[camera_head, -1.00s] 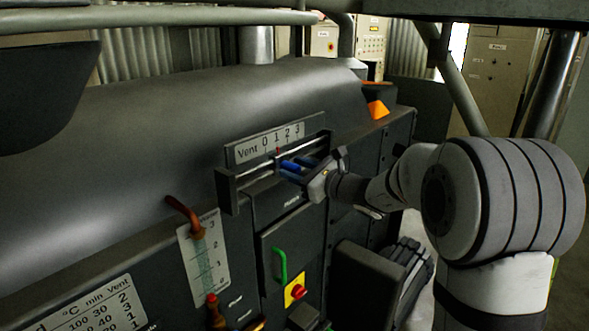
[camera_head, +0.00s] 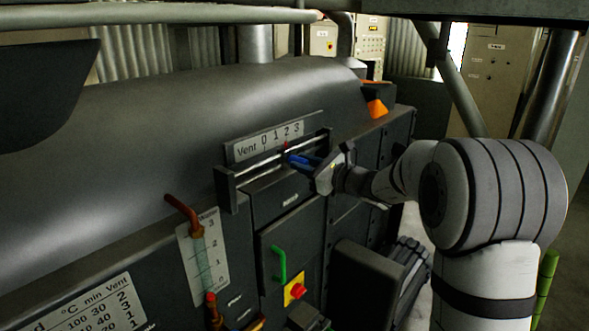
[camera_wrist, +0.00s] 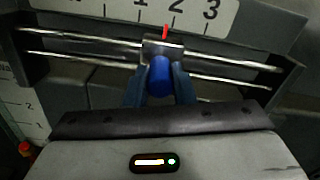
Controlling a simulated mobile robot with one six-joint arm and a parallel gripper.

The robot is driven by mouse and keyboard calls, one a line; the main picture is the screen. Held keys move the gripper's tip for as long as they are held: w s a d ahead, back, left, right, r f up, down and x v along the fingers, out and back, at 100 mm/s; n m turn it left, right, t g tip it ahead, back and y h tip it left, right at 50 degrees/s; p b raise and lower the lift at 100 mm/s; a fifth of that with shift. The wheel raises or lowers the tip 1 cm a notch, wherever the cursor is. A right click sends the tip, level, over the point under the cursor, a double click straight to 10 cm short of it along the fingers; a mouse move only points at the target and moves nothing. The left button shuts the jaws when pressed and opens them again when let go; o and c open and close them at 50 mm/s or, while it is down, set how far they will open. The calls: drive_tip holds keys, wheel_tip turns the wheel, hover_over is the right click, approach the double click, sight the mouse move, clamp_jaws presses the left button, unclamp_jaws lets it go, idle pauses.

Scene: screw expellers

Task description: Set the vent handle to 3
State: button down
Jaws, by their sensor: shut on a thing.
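The vent handle is a blue knob (camera_wrist: 160,77) on a small metal slider carriage (camera_wrist: 162,48) that rides on two horizontal rods. Its red pointer (camera_wrist: 165,32) stands at about the 2 on the white Vent scale (camera_wrist: 212,14), slightly left of the numeral in the wrist view. The 3 is to the right of it. In the head view the pointer (camera_head: 285,144) is also below the 2. My gripper (camera_wrist: 160,84) is shut on the blue knob, with one finger on each side. It comes from the right in the head view (camera_head: 300,161), hiding part of the handle.
End blocks (camera_head: 226,190) bound the slider rods. Below are a green handle (camera_head: 279,264), a red knob on a yellow plate (camera_head: 297,291) and a level gauge (camera_head: 203,257). The rods right of the carriage look clear.

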drive_tip(key=w+d, duration=0.1)
drive_tip(key=w, duration=0.1)
drive_tip(key=w+d, duration=0.2)
drive_tip(key=shift+d+r, duration=0.1)
drive_tip(key=shift+r, duration=0.1)
drive_tip(key=c, duration=1.3)
unclamp_jaws()
drive_tip(key=shift+w+d+f, duration=0.1)
drive_tip(key=shift+o, duration=0.5)
drive_tip(key=b+v, duration=0.2)
drive_tip(key=v, duration=0.5)
drive_tip(key=shift+s+d+b, duration=0.3)
